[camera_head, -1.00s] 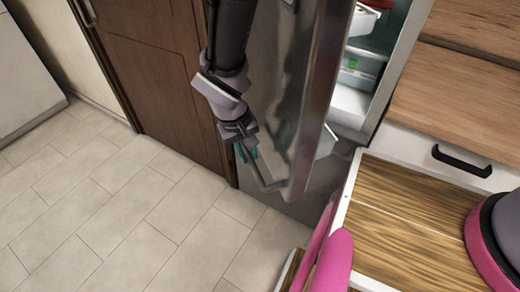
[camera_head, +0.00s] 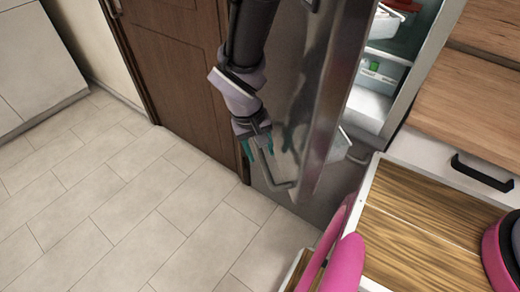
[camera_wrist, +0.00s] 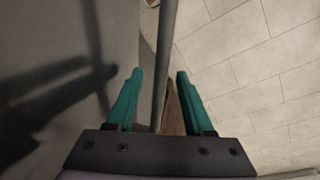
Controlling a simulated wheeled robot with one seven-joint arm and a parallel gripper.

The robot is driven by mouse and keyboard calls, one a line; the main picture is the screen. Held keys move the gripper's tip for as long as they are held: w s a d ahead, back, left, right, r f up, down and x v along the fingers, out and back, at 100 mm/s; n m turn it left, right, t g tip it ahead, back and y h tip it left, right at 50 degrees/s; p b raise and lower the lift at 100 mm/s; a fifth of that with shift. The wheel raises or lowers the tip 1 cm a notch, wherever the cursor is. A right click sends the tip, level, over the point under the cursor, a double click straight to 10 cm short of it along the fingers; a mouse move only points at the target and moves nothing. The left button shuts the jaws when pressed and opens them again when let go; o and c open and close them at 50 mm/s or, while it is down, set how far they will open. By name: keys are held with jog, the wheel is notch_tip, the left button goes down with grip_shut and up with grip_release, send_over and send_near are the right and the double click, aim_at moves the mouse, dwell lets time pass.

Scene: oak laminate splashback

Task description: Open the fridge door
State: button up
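The fridge door (camera_head: 312,110), a grey reflective panel, stands ajar, with the lit shelves of the fridge interior (camera_head: 378,85) showing to its right. Its handle (camera_head: 274,184) is a thin bar bent at the lower end; the bar also shows in the wrist view (camera_wrist: 165,50). My gripper (camera_head: 260,152) is at the lower part of the handle, in front of the door. In the wrist view my gripper (camera_wrist: 160,72) has its two teal fingers apart, with the bar running between them. Gaps show on both sides, so it does not grip the bar.
A brown wooden door (camera_head: 175,70) stands left of the fridge. Pale floor tiles (camera_head: 130,210) are clear in front. An open drawer with a wood-grain surface (camera_head: 415,235) is at the lower right, close to the fridge door, with pink objects (camera_head: 340,265) nearby.

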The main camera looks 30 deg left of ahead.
notch_tip(320, 180, up, 11)
jog(key=s+a, duration=0.1)
jog(key=shift+s+a+f, duration=0.2)
jog(key=shift+s, duration=0.1)
